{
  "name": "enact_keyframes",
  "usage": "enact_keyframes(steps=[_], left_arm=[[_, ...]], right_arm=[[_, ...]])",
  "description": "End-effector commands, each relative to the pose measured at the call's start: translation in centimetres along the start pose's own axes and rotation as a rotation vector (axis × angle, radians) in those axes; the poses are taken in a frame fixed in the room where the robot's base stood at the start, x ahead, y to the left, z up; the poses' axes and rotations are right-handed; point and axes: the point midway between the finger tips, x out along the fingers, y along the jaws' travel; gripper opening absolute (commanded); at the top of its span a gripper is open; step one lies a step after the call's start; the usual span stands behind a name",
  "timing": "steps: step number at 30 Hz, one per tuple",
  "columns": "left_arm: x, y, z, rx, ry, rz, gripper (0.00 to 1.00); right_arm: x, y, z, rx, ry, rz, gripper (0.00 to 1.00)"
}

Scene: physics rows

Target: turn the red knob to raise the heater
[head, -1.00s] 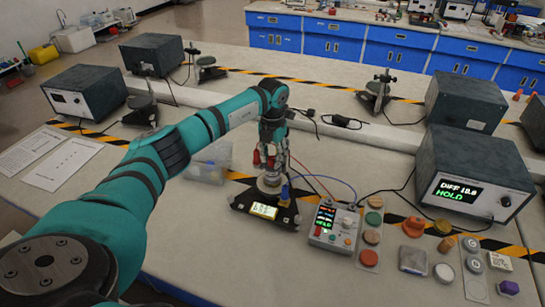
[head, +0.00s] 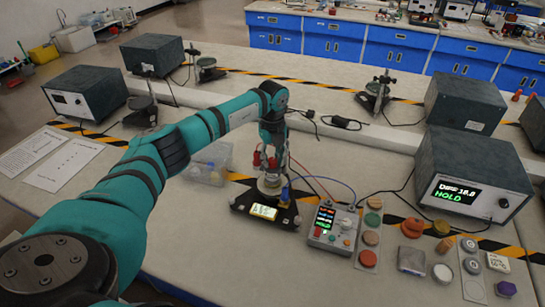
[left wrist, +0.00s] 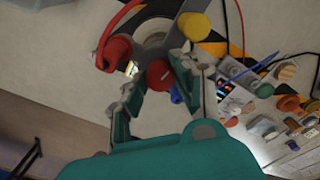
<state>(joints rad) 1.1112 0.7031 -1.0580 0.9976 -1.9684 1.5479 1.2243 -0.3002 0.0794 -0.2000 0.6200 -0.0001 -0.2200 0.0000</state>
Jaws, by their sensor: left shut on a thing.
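My left gripper (head: 271,161) points down over a small stand (head: 243,201) with a lit display. In the left wrist view its fingers (left wrist: 160,80) are closed around the red knob (left wrist: 160,75), one on each side. In the head view the knob is mostly hidden by the fingers. A second red part (left wrist: 115,52) with a red cable sits beside it, outside the fingers. A blue part (left wrist: 177,96) is close by the right finger. A heater is not clearly distinguishable. My right gripper is not in view.
A control box (head: 333,228) with a coloured display stands right of the stand, wired to it. A large instrument (head: 478,185) reads HOLD at the right. Several small caps and pieces lie in front of it.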

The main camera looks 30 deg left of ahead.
Motion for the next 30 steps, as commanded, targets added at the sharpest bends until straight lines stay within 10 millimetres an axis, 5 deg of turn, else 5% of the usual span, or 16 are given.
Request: enact_keyframes(steps=[12,29,30], left_arm=[[-0.21,-0.11,0.12,-0.193,-0.003,-0.005,0.00],[-0.22,-0.12,0.14,-0.221,-0.003,-0.006,0.00],[-0.22,-0.13,0.14,-0.221,-0.003,-0.006,0.32]], right_arm=[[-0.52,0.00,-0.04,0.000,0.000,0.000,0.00],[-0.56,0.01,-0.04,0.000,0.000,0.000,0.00],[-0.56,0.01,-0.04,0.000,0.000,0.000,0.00]])
